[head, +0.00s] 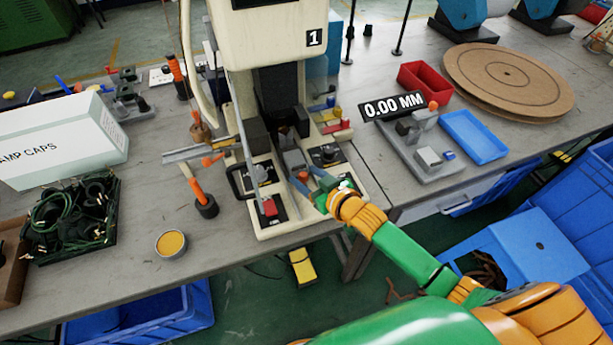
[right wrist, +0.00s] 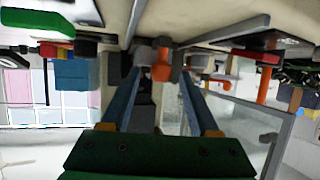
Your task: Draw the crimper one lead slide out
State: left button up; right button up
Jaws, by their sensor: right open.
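Crimper one (head: 270,35) is the cream machine marked "1" at the middle of the head view. Its base has dark plates, a red button and a black side handle. A grey block (head: 294,160), which looks like the lead slide, sits low at the front centre of the base. My right gripper (head: 305,177) is open, its blue fingers pointing at this block. In the right wrist view, the open fingers (right wrist: 160,78) have a small grey and orange piece (right wrist: 161,66) beyond and between their tips. I cannot tell whether they touch it. My left gripper is out of view.
A metal rail (head: 200,150) and an orange-handled post (head: 197,190) stand left of the crimper. A white box (head: 60,140), a crate of green leads (head: 75,215) and a round tin (head: 171,243) lie farther left. A gauge stand (head: 425,150) and a blue tray (head: 473,137) are right.

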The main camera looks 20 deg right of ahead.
grip_shut()
dwell(1.5)
